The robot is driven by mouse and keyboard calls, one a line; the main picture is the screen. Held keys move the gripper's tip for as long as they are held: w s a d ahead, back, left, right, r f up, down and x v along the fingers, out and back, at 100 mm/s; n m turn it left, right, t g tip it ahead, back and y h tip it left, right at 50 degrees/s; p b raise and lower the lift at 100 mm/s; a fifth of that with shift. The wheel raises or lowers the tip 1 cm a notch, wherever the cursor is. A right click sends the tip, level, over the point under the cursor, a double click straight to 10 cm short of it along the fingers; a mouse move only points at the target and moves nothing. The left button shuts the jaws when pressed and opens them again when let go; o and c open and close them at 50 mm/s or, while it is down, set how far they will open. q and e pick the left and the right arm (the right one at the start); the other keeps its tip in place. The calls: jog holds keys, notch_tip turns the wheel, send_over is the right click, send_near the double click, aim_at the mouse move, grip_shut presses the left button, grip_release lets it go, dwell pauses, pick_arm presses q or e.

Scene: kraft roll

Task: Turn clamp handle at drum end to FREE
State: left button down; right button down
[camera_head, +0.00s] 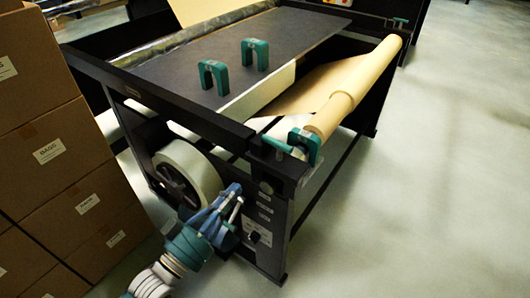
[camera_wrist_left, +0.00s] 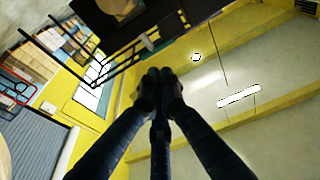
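A teal clamp handle (camera_head: 277,143) lies at the near end of the kraft roll (camera_head: 350,85), beside a teal upright piece (camera_head: 309,147). I cannot read which way it is set. A white drum (camera_head: 190,172) with a dark spoked hub sits lower in the frame's near end. My left gripper (camera_head: 232,198) is in front of the near end, right of the drum and below the handle, apart from the handle. In the left wrist view its dark fingers (camera_wrist_left: 160,78) meet at the tips with nothing visible between them. My right gripper is not in view.
Two teal arches (camera_head: 213,77) stand on the dark tabletop (camera_head: 225,50). The near leg carries small labels and a dark knob (camera_head: 253,237). Stacked cardboard boxes (camera_head: 50,150) crowd the left. Open floor (camera_head: 430,180) lies to the right.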

pick_arm(q)
jog(key=shift+w, duration=0.1)
jog(key=p+x, duration=0.3)
jog(key=x, duration=1.1)
